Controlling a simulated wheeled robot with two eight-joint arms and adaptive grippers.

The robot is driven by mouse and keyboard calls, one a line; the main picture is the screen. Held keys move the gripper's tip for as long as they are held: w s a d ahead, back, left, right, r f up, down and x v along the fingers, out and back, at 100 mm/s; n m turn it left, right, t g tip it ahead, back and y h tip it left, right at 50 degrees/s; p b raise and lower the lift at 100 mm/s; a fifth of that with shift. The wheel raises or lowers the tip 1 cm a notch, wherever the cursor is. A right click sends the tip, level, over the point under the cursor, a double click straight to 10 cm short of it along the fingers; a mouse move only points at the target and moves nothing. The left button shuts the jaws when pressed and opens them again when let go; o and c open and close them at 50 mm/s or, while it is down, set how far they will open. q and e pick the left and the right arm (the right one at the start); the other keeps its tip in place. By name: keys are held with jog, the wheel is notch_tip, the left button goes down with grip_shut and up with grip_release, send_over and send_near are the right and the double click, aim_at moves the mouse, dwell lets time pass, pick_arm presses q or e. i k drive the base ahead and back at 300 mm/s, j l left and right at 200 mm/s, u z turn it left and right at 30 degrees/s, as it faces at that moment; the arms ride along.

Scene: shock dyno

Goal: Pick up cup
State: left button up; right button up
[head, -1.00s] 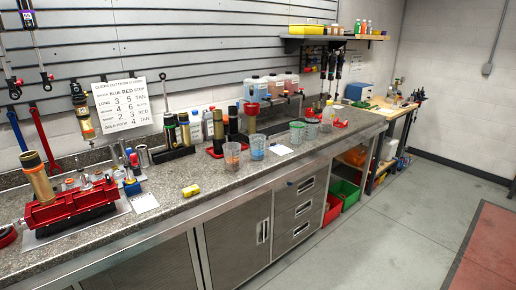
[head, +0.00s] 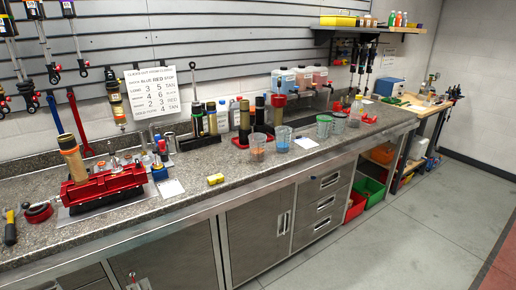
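Several clear cups stand on the grey speckled counter in the head view. One cup (head: 257,147) has a reddish-brown tint in its lower part. Right of it is a cup (head: 283,139) with blue contents. Farther right are a greenish-rimmed cup (head: 324,126) and another clear cup (head: 339,122). All look upright. Neither of my grippers is in view, and nothing touches the cups.
The counter (head: 225,195) is mostly clear in front of the cups. A yellow block (head: 215,179) lies near its front edge. A red vise-like fixture (head: 104,187) is at left. Bottles (head: 245,118) stand behind the cups. Red (head: 355,206) and green bins (head: 369,191) sit below.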

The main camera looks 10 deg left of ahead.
aim_at(283, 140)
jog(key=i+l+u, duration=0.15)
jog(key=i, duration=0.25)
jog(key=i+l+u, duration=0.15)
jog(key=i+l, duration=0.3)
